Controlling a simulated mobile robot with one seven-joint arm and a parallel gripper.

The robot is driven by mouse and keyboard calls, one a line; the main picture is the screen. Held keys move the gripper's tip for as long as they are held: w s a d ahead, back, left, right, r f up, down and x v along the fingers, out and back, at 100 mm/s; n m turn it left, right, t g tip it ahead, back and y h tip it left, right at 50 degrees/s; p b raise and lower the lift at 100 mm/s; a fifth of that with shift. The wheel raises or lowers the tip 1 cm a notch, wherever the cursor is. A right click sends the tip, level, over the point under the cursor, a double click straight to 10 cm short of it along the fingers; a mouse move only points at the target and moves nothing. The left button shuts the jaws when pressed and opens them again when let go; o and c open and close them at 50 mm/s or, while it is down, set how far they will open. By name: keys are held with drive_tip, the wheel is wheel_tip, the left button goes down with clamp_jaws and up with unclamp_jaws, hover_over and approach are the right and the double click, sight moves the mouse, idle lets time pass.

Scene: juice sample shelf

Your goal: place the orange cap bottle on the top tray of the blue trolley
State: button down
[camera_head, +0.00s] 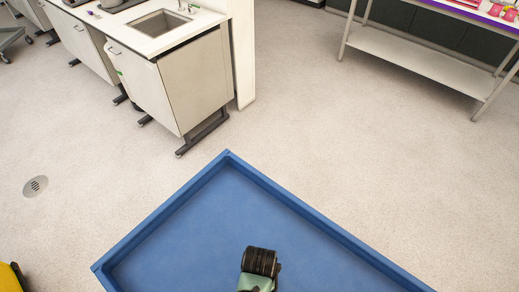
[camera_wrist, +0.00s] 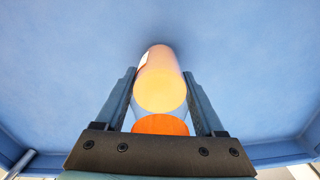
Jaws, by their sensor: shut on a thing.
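The orange cap bottle (camera_wrist: 160,88) is between the two fingers of my gripper (camera_wrist: 158,78) in the wrist view. Its orange cap (camera_wrist: 160,125) is close to the palm, and its pale orange body points away toward the blue tray floor. My gripper is shut on the bottle. The blue trolley's top tray (camera_head: 185,216) fills the lower middle of the head view, and its blue floor (camera_wrist: 60,70) surrounds the bottle in the wrist view. A soft shadow lies at the bottle's far end; I cannot tell whether it touches the tray. The bottle is not visible in the head view.
The tray has raised rims, and its visible floor is otherwise bare. A sink cabinet (camera_head: 175,85) stands at upper left, and a shelf bench (camera_head: 430,62) with pink-red items at upper right. A yellow object (camera_head: 8,278) shows at lower left. Floor between them is clear.

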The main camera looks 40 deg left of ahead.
unclamp_jaws()
drive_tip(key=shift+f, duration=0.15)
wheel_tip(320, 180, up, 12)
drive_tip(key=shift+r, duration=0.2)
idle(0.3)
